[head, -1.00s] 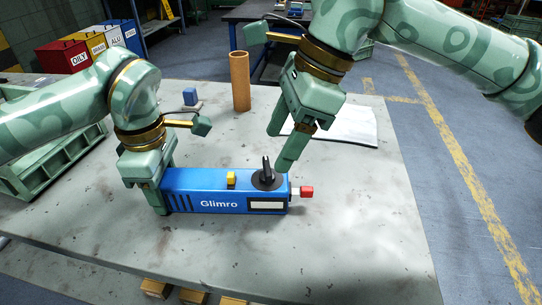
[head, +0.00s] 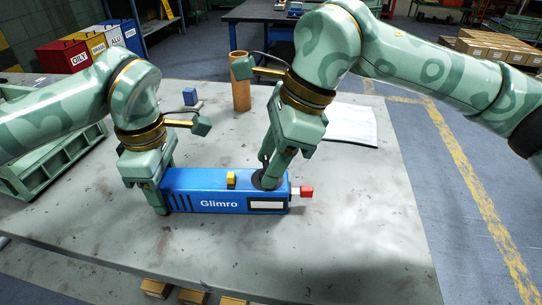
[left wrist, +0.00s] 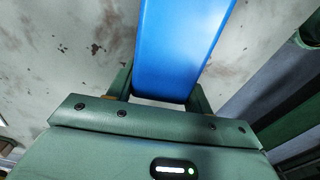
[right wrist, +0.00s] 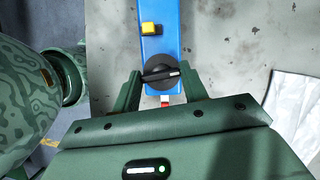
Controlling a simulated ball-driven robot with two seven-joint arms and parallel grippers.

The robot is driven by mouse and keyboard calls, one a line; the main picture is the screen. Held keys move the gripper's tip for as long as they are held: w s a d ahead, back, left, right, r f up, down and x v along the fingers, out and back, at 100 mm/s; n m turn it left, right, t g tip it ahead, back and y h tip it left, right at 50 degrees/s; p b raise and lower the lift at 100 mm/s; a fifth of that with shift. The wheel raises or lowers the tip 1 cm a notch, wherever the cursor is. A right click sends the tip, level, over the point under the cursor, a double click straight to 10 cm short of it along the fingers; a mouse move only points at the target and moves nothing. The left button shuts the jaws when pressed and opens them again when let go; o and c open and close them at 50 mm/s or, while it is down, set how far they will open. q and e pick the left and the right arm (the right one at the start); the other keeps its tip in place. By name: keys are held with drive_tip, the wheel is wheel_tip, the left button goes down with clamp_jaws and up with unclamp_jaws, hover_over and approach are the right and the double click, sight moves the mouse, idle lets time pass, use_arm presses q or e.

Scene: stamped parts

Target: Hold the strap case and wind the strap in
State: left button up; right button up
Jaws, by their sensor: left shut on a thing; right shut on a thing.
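The blue strap case (head: 205,188), lettered "Glimro", lies flat on the grey table. My left gripper (head: 160,195) is shut on its left end; the blue case shows between the fingers in the left wrist view (left wrist: 180,50). A black round winding knob (right wrist: 158,70) with a raised bar sits on top near the case's right end. My right gripper (head: 270,178) is shut on this knob, hiding much of it in the head view. A yellow block (head: 231,180) stands on the case top. A red tab (head: 307,192) sticks out of the right end, close to the case.
A brown cardboard tube (head: 240,82) and a small blue block (head: 190,96) stand behind the case. A white sheet (head: 350,124) lies at the back right. A green tray (head: 50,160) is at the left. The table front is clear.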

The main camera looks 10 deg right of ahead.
drive_tip(key=m+t, duration=0.1)
drive_tip(key=m, duration=0.3)
drive_tip(key=shift+s+t, duration=0.1)
drive_tip(key=shift+t, duration=0.2)
drive_tip(key=shift+m+t+h, duration=0.5)
drive_tip(key=shift+m+h, duration=0.2)
drive_tip(key=shift+m, duration=1.1)
drive_tip(key=o, duration=1)
drive_tip(key=shift+r, duration=0.1)
